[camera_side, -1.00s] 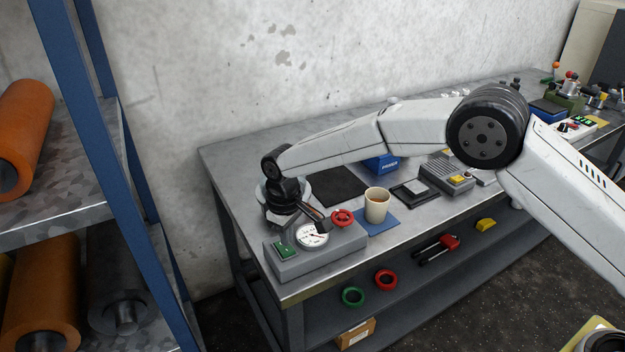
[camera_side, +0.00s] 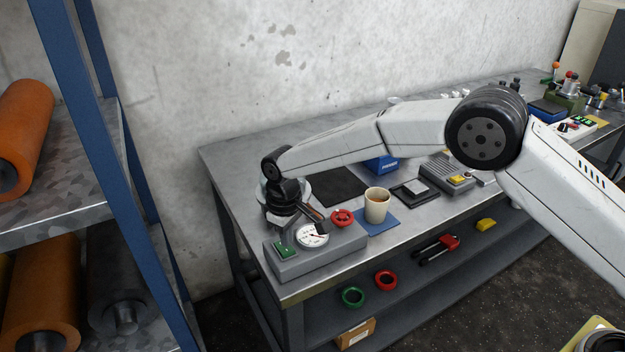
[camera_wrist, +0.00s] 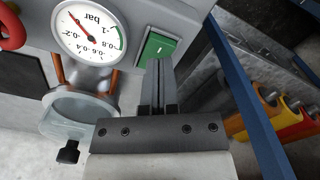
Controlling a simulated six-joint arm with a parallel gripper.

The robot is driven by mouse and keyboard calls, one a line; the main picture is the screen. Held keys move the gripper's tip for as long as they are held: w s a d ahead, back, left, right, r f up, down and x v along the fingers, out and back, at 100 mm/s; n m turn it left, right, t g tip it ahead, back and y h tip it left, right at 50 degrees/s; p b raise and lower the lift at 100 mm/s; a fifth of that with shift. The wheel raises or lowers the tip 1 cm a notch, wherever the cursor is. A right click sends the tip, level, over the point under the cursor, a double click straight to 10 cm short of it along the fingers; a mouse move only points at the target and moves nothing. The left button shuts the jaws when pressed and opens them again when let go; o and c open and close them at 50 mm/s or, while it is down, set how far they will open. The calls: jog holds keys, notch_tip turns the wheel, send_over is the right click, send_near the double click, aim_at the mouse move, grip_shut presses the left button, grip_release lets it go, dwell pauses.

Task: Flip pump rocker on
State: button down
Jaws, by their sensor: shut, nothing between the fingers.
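The pump rocker is a green switch (camera_side: 285,250) at the left end of a grey box (camera_side: 330,255) on the bench's near-left corner. In the wrist view the green rocker (camera_wrist: 158,47) sits just beyond my fingertips. My gripper (camera_wrist: 160,64) is shut and empty, its fingertips overlapping the rocker's lower edge in that view. I cannot tell whether they touch it. In the side view my gripper (camera_side: 285,240) points down right behind the rocker. A round white gauge (camera_side: 312,235) marked "bar" sits beside the rocker; its needle (camera_wrist: 82,24) points to the upper left in the wrist view.
A red handwheel (camera_side: 342,217) is on the box's right end. A glass vessel (camera_wrist: 80,112) stands close to my gripper. A beige cup (camera_side: 377,205) stands on a blue mat to the right. A blue rack post (camera_side: 110,150) rises at the left.

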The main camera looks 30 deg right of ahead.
aim_at(290, 249)
jog(key=shift+f, duration=1.2)
dwell(1.1)
jog(key=shift+r, duration=3.5)
jog(key=shift+d, duration=0.1)
jog(key=shift+d+r, duration=0.15)
jog(key=shift+d, duration=0.1)
jog(key=s+d+r+m, duration=0.2)
jog(key=s+d, duration=0.2)
jog(key=d, duration=0.5)
jog(key=s+d+m+t, duration=0.1)
jog(key=s+d+m, duration=0.1)
jog(key=s+d, duration=0.5)
jog(key=s+d+m+t, duration=0.1)
jog(key=s+d, duration=0.6)
jog(key=s, duration=0.7)
jog(key=shift+d+m+t, duration=0.3)
jog(key=shift+d+m, duration=0.1)
jog(key=shift+m, duration=0.1)
